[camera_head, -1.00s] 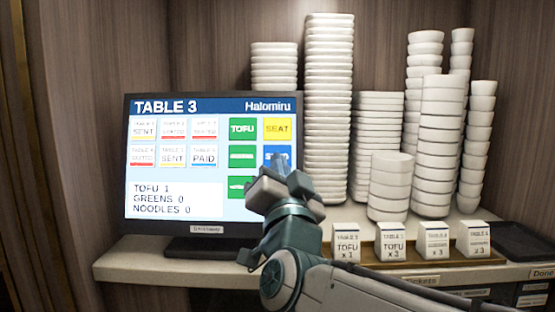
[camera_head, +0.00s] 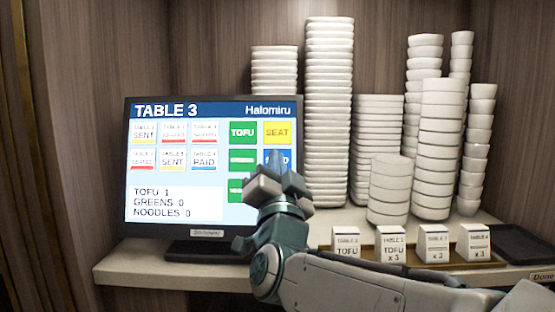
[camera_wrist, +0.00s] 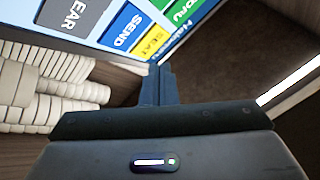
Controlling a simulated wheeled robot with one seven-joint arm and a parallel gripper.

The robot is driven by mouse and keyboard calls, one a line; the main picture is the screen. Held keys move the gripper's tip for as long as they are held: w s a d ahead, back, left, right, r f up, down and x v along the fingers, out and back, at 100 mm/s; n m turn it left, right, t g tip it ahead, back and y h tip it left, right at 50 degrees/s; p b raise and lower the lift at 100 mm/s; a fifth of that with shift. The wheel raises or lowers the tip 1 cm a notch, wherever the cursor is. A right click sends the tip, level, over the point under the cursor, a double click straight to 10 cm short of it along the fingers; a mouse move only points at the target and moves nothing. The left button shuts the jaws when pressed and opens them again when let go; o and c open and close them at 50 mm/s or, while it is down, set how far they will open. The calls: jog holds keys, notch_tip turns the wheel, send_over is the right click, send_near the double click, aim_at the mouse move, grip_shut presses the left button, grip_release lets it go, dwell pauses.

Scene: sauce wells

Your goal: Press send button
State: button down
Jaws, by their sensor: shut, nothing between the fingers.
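The touch screen (camera_head: 175,205) headed TABLE 3 stands upright on the shelf. Its blue send button (camera_head: 289,155) sits below the yellow SEAT button (camera_head: 278,132) and is partly hidden by my gripper (camera_head: 277,162). In the wrist view, the blue SEND button (camera_wrist: 122,27) is plainly readable beside the yellow SEAT button (camera_wrist: 150,42). My gripper (camera_wrist: 160,70) is shut and empty, its fingers pointing toward the screen. In the wrist view the fingertips appear just below the SEAT button's corner. I cannot tell whether they touch the screen.
Green item buttons (camera_head: 243,132) lie left of the send button. A grey button ending in EAR (camera_wrist: 75,15) shows in the wrist view. Tall stacks of white dishes (camera_head: 329,110) stand right of the screen. Small labelled ticket blocks (camera_head: 391,245) line the shelf (camera_head: 130,268).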

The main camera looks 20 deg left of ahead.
jog(key=shift+w+a+f+b, duration=0.15)
jog(key=shift+w+f+b, duration=0.1)
jog(key=shift+w, duration=0.4)
jog(key=shift+w+a+f+b, duration=0.15)
jog(key=shift+w+b, duration=0.05)
jog(key=shift+w, duration=0.4)
jog(key=shift+w+a+f+b, duration=0.15)
jog(key=shift+w+f+b, duration=0.1)
jog(key=shift+w, duration=0.4)
jog(key=shift+w+f, duration=0.1)
jog(key=shift+w, duration=0.05)
dwell(0.5)
jog(key=shift+w+a+b, duration=0.1)
jog(key=shift+w+b, duration=0.15)
jog(key=shift+b, duration=0.3)
